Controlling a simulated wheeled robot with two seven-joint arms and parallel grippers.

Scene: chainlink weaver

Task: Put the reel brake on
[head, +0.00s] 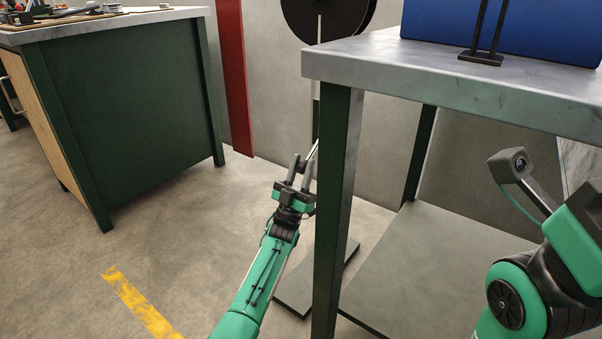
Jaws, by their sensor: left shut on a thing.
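A black reel (326,14) shows at the top centre, cut off by the picture's edge. A thin pale rod runs down over its face. Its dark stand has a flat base plate (292,292) on the floor, partly hidden by the table leg. My left gripper (306,164) is beside the stand, below the reel, and shut on a thin light metal lever (313,151), which looks like the reel brake. The lever slants up to the right, and its upper end is hidden behind the table leg. At the right, part of my right arm shows, but its gripper fingers do not.
A metal-topped table (450,84) with dark green legs stands close to the right of my left gripper and carries a blue machine (530,28). A green workbench (130,110) with tools stands at the left. Floor with a yellow stripe (140,303) lies open between.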

